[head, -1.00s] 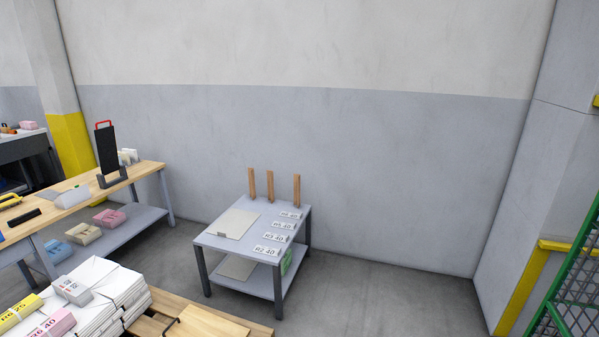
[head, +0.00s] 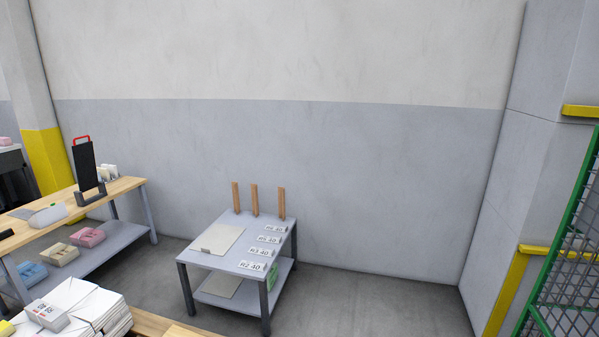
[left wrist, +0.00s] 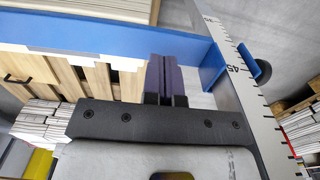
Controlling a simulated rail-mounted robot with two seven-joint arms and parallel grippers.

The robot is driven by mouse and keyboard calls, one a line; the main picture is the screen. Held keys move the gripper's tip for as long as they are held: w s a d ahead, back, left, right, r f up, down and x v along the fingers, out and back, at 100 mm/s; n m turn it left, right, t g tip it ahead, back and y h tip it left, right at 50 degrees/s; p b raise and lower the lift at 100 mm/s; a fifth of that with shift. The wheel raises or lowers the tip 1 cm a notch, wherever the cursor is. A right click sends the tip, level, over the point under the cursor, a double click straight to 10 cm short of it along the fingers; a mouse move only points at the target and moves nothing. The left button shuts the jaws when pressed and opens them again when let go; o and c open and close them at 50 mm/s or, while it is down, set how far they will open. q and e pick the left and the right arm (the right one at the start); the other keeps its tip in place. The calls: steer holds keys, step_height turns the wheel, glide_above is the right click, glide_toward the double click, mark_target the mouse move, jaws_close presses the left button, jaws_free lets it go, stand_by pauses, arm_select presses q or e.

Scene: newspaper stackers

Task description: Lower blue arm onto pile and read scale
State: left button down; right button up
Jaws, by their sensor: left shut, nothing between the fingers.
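The blue arm (left wrist: 100,38) crosses the top of the left wrist view as a long bar and meets an upright white scale (left wrist: 236,75) with black marks. The head view shows neither gripper nor the blue arm.
Wooden slats of a pallet (left wrist: 90,75) and newspaper stacks (left wrist: 45,120) lie below. In the head view, a grey table (head: 205,262) with price cards stands near the wall, a wooden bench (head: 125,186) at left, a green mesh cage (head: 560,270) at right. Floor between is clear.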

arm_select(q)
steer(key=shift+f, duration=0.1)
stand_by(0.5)
steer(key=shift+f+b, duration=0.7)
steer(key=shift+f, duration=0.35)
steer(key=shift+r, duration=0.1)
steer(key=shift+r, duration=0.1)
step_height(320, 180, up, 5)
steer(key=p, duration=0.6)
step_height(320, 180, up, 3)
steer(key=p, duration=0.3)
steer(key=shift+f, duration=0.2)
